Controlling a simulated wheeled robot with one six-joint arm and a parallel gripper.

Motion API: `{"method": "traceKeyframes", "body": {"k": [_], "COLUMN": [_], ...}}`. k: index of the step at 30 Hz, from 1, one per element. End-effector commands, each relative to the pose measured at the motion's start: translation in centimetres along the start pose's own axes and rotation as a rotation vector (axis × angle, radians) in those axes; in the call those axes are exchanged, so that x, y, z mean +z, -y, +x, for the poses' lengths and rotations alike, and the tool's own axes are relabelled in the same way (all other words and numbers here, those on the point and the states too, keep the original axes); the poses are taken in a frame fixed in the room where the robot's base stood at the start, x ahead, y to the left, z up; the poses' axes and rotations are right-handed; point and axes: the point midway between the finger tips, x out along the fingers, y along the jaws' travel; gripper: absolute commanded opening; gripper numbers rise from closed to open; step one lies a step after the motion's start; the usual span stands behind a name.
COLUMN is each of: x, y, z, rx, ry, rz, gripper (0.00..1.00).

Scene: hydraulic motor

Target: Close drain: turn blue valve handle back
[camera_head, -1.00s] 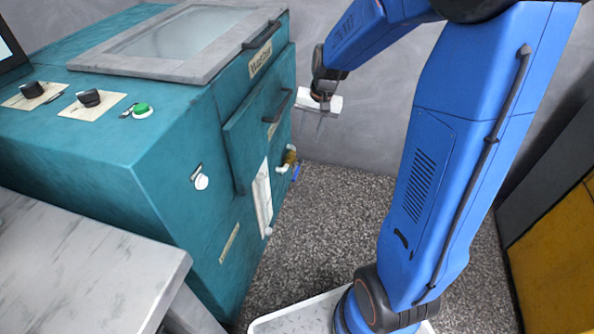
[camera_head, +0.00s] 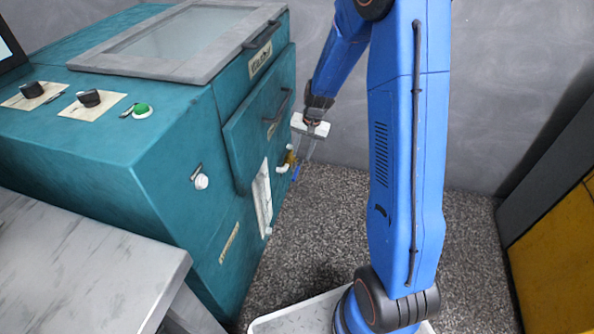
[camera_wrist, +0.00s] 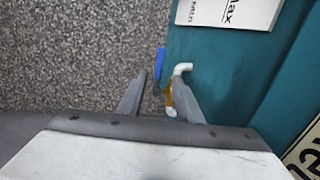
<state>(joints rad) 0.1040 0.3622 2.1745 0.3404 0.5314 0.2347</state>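The blue valve handle (camera_head: 295,173) is on the drain valve at the lower right side of the teal machine. In the wrist view the handle (camera_wrist: 159,64) stands just beyond the fingertips, near the left finger's tip. The brass valve body (camera_head: 290,158) joins a white pipe (camera_wrist: 182,70); the right finger partly hides the brass in the wrist view. My gripper (camera_head: 303,162) points down beside the valve. In the wrist view my gripper (camera_wrist: 156,80) is open, its two fingers apart with nothing held between them. I cannot tell whether a finger touches the valve.
The teal machine (camera_head: 170,150) stands at the left, with a drawer handle (camera_head: 280,104) above the valve. A white label plate (camera_wrist: 230,10) is on its side. A grey table (camera_head: 80,270) is in front. Speckled floor (camera_head: 325,215) is clear right of the machine.

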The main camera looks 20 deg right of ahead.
Motion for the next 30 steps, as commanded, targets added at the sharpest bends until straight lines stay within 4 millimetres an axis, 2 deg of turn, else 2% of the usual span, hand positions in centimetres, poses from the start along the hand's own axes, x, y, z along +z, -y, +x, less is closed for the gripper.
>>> {"method": "traceKeyframes", "body": {"k": [6,16,22,30], "x": [0.1,0.1,0.1,0.0], "y": [0.0,0.0,0.0,0.0], "z": [3.8,8.8,10.5,11.0], "rx": [0.002,0.001,0.001,0.0], "ry": [0.003,0.003,0.002,-0.001], "rz": [0.0,0.001,0.0,0.0], "gripper": [0.32,0.32,0.32,0.32]}}
